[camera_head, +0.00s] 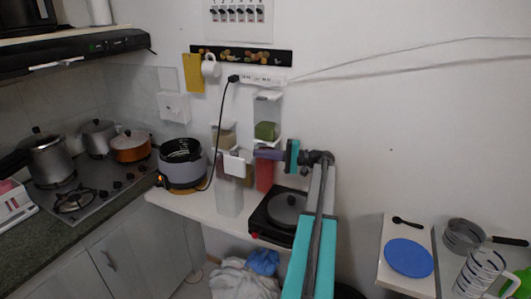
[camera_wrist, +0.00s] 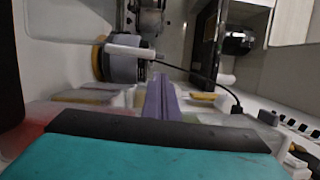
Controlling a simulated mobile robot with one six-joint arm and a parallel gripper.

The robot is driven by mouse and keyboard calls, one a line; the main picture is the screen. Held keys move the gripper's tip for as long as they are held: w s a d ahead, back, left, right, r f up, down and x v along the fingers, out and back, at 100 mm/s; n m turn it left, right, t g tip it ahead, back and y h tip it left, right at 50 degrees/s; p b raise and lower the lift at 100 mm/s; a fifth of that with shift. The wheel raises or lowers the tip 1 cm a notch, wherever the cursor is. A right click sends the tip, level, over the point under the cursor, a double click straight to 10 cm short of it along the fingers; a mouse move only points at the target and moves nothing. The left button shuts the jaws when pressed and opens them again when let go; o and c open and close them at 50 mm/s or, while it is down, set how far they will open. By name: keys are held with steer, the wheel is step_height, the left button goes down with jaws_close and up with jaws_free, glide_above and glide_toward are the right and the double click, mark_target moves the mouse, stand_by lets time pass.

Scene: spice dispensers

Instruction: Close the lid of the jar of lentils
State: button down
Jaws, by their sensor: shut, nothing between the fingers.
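Several clear dispenser jars stand in a cluster by the wall. One has green contents (camera_head: 266,131), one brownish contents (camera_head: 223,138) and one red contents (camera_head: 264,177); a pale clear one (camera_head: 229,199) is in front. I cannot tell which holds lentils. A small white flap (camera_head: 234,165), perhaps a raised lid, stands at the front left of the cluster; what may be the same flap shows as a white bar in the wrist view (camera_wrist: 130,52). My gripper (camera_head: 256,154) has purple fingers, shut and empty, among the jars. The fingers also show in the wrist view (camera_wrist: 160,82).
A rice cooker (camera_head: 183,163) stands left of the jars, and a black cable (camera_head: 222,130) hangs between. A hotplate with a lidded pan (camera_head: 286,210) is at the front right. A power strip (camera_head: 262,80) is on the wall above.

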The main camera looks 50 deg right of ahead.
mark_target(235, 163)
steer(key=p+x, duration=0.2)
steer(key=x, duration=0.5)
steer(key=shift+d, duration=0.1)
steer(key=shift+s, duration=0.15)
stand_by(0.3)
steer(key=shift+a+b, duration=0.25)
steer(key=shift+b, duration=0.05)
